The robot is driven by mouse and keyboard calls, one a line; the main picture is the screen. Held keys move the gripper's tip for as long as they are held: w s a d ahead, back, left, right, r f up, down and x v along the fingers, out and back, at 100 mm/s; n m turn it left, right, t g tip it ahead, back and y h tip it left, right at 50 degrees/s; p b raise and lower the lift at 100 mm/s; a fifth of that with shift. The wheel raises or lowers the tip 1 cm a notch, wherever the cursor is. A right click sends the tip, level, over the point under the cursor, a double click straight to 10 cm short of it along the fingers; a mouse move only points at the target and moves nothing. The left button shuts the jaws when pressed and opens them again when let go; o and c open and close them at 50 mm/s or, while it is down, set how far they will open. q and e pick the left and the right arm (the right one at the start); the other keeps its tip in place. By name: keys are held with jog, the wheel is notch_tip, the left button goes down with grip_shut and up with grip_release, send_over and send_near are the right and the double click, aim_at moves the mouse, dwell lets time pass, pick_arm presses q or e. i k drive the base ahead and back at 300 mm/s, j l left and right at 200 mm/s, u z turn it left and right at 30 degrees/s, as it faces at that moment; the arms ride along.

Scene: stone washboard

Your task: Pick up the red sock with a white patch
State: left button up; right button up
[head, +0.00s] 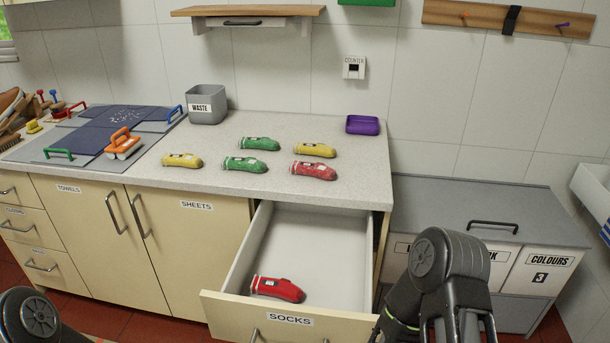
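A red sock (314,170) lies on the counter, at the right end of the group of socks. It has a small pale patch on top, too small to make out well. Another red sock (278,289) lies in the open drawer labelled SOCKS (289,320), near its front left; it has pale bands at the cuff and a dark patch. My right arm shows at the lower right, right of the drawer, but its gripper is out of view. Only a joint of my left arm shows at the lower left corner; its gripper is out of view.
Two green socks (259,143) and two yellow socks (182,160) lie on the counter (350,195). A grey WASTE bin (206,105) and a purple tray (362,125) stand at the back. An orange-handled brush (123,144) sits left. The drawer juts out below the counter.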

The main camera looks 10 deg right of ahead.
aim_at(319, 170)
jog(key=l+u, duration=0.25)
jog(key=l, duration=0.2)
jog(key=k+l+u, duration=0.2)
jog(key=l, duration=0.25)
jog(key=i+l+u, duration=0.1)
jog(key=l+u, duration=0.35)
jog(key=l, duration=0.75)
jog(key=k+l+u, duration=0.15)
jog(key=l+u, duration=0.3)
jog(key=l, duration=0.75)
jog(key=k+l+u, duration=0.3)
jog(key=l+u, duration=0.15)
jog(key=k+l+u, duration=0.5)
jog(key=i+j, duration=0.05)
jog(key=i, duration=0.05)
